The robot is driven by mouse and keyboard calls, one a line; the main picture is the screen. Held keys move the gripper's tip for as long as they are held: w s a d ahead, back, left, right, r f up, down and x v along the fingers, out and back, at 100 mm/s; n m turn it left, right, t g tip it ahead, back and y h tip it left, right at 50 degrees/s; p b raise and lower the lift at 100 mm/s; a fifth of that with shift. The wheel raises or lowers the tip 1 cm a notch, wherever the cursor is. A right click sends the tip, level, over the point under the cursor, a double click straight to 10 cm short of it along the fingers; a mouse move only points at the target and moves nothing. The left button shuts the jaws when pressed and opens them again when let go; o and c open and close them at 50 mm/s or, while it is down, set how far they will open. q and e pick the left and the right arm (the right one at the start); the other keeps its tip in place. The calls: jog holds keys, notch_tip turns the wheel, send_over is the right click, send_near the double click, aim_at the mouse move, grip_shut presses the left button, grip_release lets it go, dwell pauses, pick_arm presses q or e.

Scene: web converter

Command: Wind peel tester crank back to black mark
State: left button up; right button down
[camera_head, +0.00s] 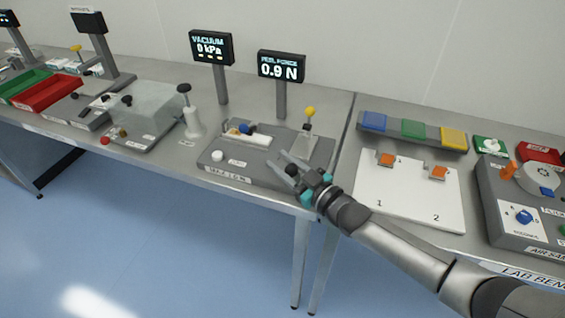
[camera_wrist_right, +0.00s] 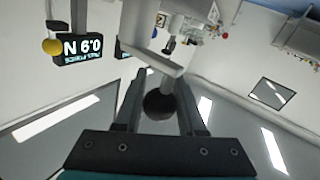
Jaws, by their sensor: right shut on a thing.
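The peel tester (camera_head: 215,163) is a grey box at the front edge of the bench, with a white knob, a yellow-tipped lever (camera_head: 309,113) and a blue part on top. Its display (camera_head: 281,67) reads 0.9 N; it shows upside down in the right wrist view (camera_wrist_right: 82,47). My right gripper (camera_head: 291,165) is at the tester's right front. In the right wrist view its fingers (camera_wrist_right: 158,100) are shut on the dark round crank knob (camera_wrist_right: 160,105), below the pale crank arm (camera_wrist_right: 150,58). I cannot make out the black mark. My left gripper is out of view.
To the right lie a white board (camera_head: 400,208) with orange pieces and a tray of coloured blocks (camera_head: 412,133). To the left stand a vacuum display (camera_head: 211,48), a black-knobbed white post (camera_head: 193,122) and a clear-covered box (camera_head: 150,110). Open floor lies in front.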

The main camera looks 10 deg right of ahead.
jog(key=shift+w+a+r+m+t+h+p, duration=0.15)
jog(key=shift+w+r+m+t+h+p, duration=0.1)
jog(key=shift+m+t+h+p, duration=0.5)
jog(key=shift+w+m+h+p, duration=0.25)
jog(key=shift+m+h+p, duration=0.3)
jog(key=shift+h+p, duration=0.45)
jog(key=shift+f+h, duration=0.1)
jog(key=shift+h, duration=0.35)
jog(key=c, duration=0.5)
grip_release()
jog(key=shift+f, duration=0.1)
jog(key=shift+s, duration=0.15)
jog(key=p+v, duration=0.1)
jog(key=v, duration=1.4)
jog(key=shift+f, duration=0.15)
